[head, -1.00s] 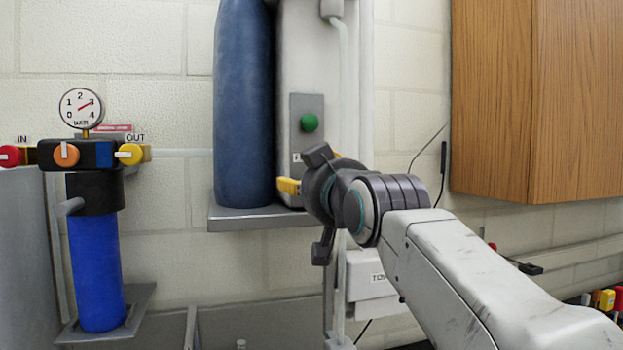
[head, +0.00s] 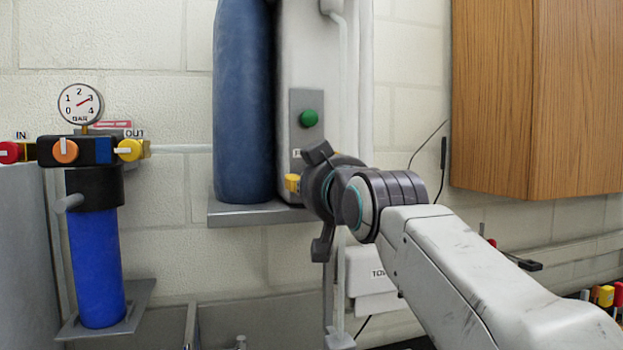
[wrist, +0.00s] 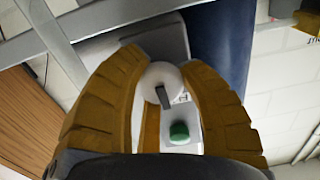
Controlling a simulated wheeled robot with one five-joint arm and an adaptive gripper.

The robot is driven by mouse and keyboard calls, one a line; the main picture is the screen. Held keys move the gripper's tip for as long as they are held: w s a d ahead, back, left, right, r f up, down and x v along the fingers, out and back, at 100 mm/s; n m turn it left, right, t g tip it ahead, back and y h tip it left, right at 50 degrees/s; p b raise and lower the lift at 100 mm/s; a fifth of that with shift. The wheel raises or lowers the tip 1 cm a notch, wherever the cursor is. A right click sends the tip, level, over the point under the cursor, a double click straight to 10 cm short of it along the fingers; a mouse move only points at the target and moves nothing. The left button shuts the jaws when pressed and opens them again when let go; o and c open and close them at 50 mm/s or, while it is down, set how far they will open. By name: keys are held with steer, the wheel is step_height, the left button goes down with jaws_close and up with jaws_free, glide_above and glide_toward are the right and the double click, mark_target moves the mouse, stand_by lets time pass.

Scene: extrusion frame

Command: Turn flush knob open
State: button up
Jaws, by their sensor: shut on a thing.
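The flush knob (wrist: 164,82) shows in the wrist view as a pale round disc with a dark grey bar, slightly tilted in the picture. My gripper (wrist: 160,66) has its two yellow-brown fingers on either side of the knob and is shut on it. In the head view my gripper (head: 293,184) is at the lower part of the grey panel (head: 299,103), with a yellow fingertip showing. There my wrist hides the knob. A green button (head: 308,118) sits above on the panel and also shows in the wrist view (wrist: 179,133). A label by the knob is partly covered.
A tall blue cylinder (head: 243,105) stands on a grey shelf (head: 262,214) left of the panel. A filter unit with a gauge (head: 81,104) and a blue bowl (head: 97,265) is at the left. A wooden cabinet (head: 540,100) hangs at the right.

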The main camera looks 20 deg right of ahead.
steer(key=shift+s+r, duration=0.1)
steer(key=shift+r, duration=0.2)
steer(key=n+b, duration=0.2)
steer(key=n, duration=0.2)
steer(key=shift+n, duration=0.4)
steer(key=n+b, duration=0.1)
steer(key=n, duration=0.3)
steer(key=shift+a+n+b, duration=0.1)
steer(key=shift+n+b, duration=0.2)
steer(key=n, duration=0.4)
steer(key=shift+f+n, duration=0.2)
steer(key=shift+n, duration=2.1)
steer(key=shift+c, duration=0.2)
steer(key=shift+f+b, duration=0.1)
steer(key=shift+b, duration=0.2)
